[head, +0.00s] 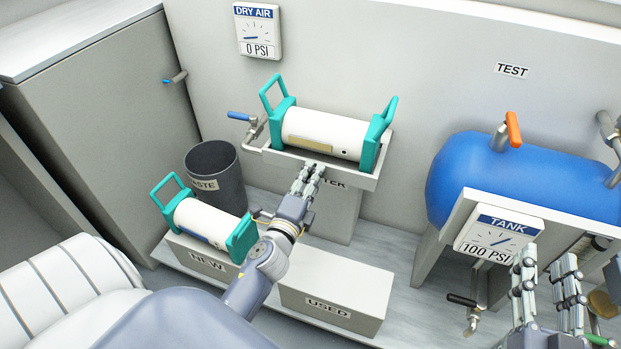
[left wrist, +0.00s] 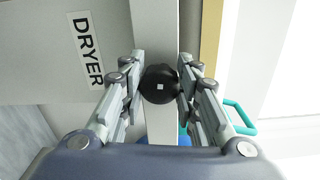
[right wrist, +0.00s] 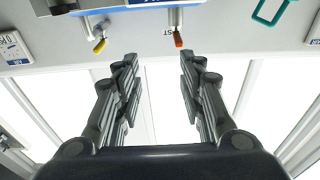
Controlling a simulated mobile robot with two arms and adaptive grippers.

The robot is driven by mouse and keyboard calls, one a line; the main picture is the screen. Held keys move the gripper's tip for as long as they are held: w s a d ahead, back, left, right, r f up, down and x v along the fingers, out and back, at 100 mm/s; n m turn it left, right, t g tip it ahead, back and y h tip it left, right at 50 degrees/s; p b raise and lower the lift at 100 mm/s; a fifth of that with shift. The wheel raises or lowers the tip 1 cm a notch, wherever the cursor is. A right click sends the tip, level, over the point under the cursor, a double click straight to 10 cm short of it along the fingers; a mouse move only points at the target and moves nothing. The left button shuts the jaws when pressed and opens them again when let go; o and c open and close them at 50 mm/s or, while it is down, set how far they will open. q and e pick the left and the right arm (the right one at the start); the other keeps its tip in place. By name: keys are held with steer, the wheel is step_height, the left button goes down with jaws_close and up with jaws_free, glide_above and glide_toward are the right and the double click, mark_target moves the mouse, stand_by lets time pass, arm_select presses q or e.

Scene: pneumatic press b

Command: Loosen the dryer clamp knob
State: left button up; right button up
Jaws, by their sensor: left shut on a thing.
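The round black clamp knob (left wrist: 160,84) shows in the left wrist view, on the front of the dryer stand beside the DRYER label (left wrist: 87,50). My left gripper (left wrist: 160,88) has its fingers on both sides of the knob and is shut on it. In the head view my left gripper (head: 311,172) reaches the front edge of the dryer tray (head: 271,155) and hides the knob. A white cylinder (head: 322,134) with teal end handles lies in that tray. My right gripper (head: 547,268) is open and empty at the lower right; it also shows open in the right wrist view (right wrist: 157,62).
A second white cylinder (head: 203,222) lies on the NEW box (head: 190,258), beside the USED box (head: 330,295). A waste bin (head: 222,170) stands behind it. A blue tank (head: 540,170) with a gauge reading 100 PSI is right. The wall gauge (head: 258,31) reads 0 PSI.

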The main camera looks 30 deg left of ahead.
arm_select(q)
steer(key=shift+r+n, duration=0.1)
steer(key=shift+n, duration=0.8)
arm_select(e)
steer(key=shift+f+g, duration=0.3)
steer(key=shift+f, duration=0.15)
steer(key=shift+d+f, duration=0.15)
arm_select(q)
steer(key=o, duration=0.9)
steer(key=shift+w, duration=0.1)
steer(key=shift+o, duration=0.9)
arm_select(e)
steer(key=shift+w, duration=0.1)
steer(key=shift+f, duration=0.15)
arm_select(q)
steer(key=v, duration=0.7)
steer(key=shift+s, duration=0.25)
